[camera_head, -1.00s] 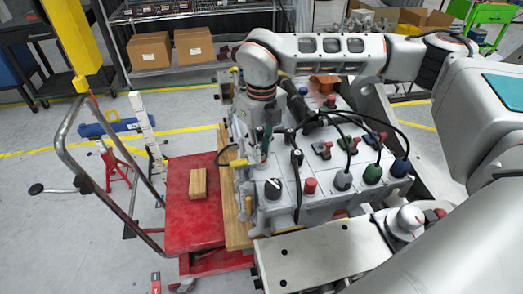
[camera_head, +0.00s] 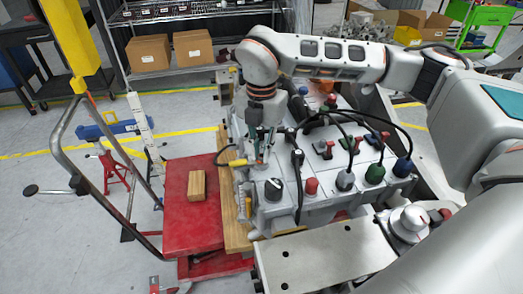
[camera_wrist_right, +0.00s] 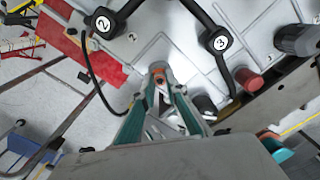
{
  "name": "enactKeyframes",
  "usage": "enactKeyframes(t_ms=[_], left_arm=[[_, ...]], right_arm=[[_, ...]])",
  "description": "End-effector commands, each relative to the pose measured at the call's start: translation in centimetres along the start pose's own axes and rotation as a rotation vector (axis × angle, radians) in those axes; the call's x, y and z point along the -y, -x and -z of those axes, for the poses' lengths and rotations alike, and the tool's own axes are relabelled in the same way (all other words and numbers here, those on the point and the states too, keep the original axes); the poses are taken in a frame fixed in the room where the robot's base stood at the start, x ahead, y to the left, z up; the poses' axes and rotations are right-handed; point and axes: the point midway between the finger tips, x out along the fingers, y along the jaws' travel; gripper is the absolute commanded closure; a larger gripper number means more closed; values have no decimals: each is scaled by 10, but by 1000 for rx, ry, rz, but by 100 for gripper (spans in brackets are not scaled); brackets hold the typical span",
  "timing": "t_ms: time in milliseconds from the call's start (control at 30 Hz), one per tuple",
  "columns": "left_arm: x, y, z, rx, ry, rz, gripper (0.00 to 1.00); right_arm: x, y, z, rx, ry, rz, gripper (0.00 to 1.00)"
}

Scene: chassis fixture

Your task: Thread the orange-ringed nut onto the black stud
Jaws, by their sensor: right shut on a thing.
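My right gripper (camera_head: 260,158) reaches down from above over the left part of the grey chassis fixture (camera_head: 325,200). In the right wrist view its teal-sided fingers (camera_wrist_right: 159,82) close together on a small piece with orange at its tip, the orange-ringed nut (camera_wrist_right: 158,69). The fingers hide most of the nut. The nut appears close above the grey plate; I cannot tell whether it touches anything. I cannot pick out the black stud for sure; the area under the fingertips is hidden. My left gripper is not in view.
Black cable ends marked 2 (camera_wrist_right: 103,22) and 3 (camera_wrist_right: 220,41) lie beyond the fingers. A red knob (camera_head: 311,186) and black knob (camera_head: 273,188) stand nearby. A red cart (camera_head: 190,228) with a wooden block (camera_head: 196,185) adjoins the fixture's left side.

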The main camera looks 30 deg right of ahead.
Motion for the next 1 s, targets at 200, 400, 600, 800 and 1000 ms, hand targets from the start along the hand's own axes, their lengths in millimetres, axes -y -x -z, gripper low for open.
enactKeyframes(t_ms=[200,400,600,800,1000], left_arm=[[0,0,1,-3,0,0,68],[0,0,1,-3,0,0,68],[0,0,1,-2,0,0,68],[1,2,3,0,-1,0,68],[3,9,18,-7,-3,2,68]], right_arm=[[3,-6,3,-8,6,14,68],[2,-4,2,-5,6,9,68],[1,-2,1,-3,5,5,68],[1,5,1,-1,4,2,68],[0,24,1,-1,5,1,68]])
